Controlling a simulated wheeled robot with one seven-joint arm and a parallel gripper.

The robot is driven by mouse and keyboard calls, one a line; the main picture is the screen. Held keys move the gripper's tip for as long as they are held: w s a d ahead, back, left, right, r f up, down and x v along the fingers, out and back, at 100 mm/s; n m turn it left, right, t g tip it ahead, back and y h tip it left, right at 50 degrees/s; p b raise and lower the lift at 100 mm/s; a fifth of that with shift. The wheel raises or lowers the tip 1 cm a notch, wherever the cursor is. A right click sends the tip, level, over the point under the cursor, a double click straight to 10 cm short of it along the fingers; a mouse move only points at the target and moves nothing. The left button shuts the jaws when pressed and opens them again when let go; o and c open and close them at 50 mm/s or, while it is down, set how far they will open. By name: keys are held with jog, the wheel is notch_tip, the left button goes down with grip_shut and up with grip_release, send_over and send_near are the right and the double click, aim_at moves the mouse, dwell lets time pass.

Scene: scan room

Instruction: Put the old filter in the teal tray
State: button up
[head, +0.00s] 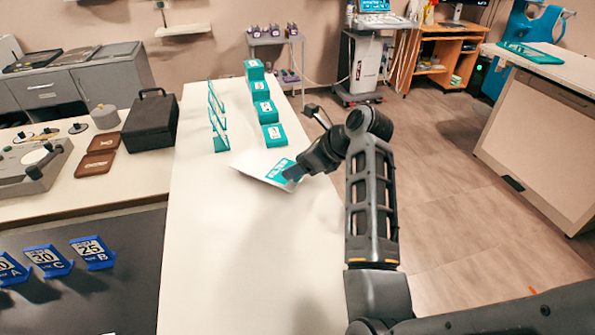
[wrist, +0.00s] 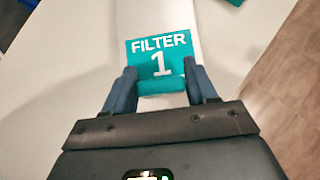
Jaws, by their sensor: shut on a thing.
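My gripper (head: 294,172) is shut on a flat white filter with a teal end marked "FILTER 1" (wrist: 160,45), and holds it above the long white table. The filter (head: 262,175) is tilted in the head view. In the wrist view my gripper (wrist: 160,88) has one finger on each side of the teal end. I cannot tell from its look whether this filter is the old one. A teal tray (head: 532,53) lies on the counter at the far right, well apart from my gripper.
Several teal labelled blocks (head: 274,135) stand in a row on the white table (head: 235,255), beside a teal upright rack (head: 217,116). A black case (head: 151,122) stands on the left bench. Blue labelled holders (head: 92,252) are at lower left. Open floor (head: 450,170) separates table and right counter.

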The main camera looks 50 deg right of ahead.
notch_tip(320, 180, up, 2)
jog(key=shift+r, duration=0.1)
jog(key=s+d+r, duration=0.1)
jog(key=d+r, duration=0.2)
jog(key=d, duration=0.2)
jog(key=s+d+r+b, duration=0.1)
jog(key=d+r, duration=0.2)
jog(key=d, duration=0.3)
jog(key=shift+d+r, duration=0.25)
jog(key=shift+s, duration=0.1)
